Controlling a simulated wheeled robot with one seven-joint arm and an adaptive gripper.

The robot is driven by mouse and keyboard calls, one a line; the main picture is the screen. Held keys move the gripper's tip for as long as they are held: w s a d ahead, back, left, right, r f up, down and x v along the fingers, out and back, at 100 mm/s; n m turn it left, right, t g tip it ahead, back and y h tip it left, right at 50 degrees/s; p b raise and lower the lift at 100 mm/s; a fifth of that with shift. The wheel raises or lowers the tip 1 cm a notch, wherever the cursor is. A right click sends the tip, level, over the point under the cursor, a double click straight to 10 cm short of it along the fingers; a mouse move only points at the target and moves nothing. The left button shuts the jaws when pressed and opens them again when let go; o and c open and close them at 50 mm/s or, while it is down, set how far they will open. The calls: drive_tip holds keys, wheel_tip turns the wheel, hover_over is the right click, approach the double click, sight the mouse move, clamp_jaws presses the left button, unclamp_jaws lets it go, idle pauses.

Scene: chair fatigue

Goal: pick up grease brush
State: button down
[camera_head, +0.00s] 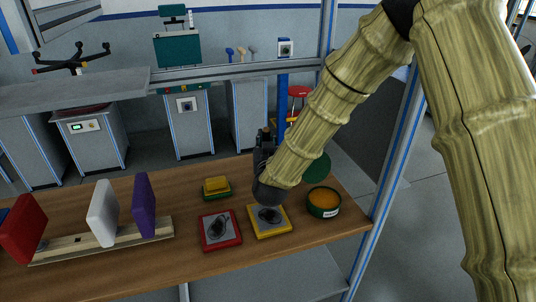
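I cannot make out a grease brush for certain. A round green tub (323,203) of orange grease with a white label stands at the right end of the wooden table. A green disc (317,166), like a lid, shows behind it, partly covered by my arm. My dark gripper (265,137) is over the table's back part, left of the tub, pointing away from the camera. My arm's sleeve covers part of it. Whether its fingers are open or hold anything does not show.
The wooden table (150,263) bears a red pad (206,241) and a yellow pad (283,226) with dark parts, and a green-and-yellow block (216,187). A wooden rack (70,250) holds red, white and purple panels. A blue-grey post (400,140) stands at right.

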drive_tip(key=shift+r, duration=0.1)
drive_tip(key=shift+r+b, duration=0.85)
drive_tip(key=shift+r, duration=4.1)
drive_tip(key=shift+s+r, duration=0.1)
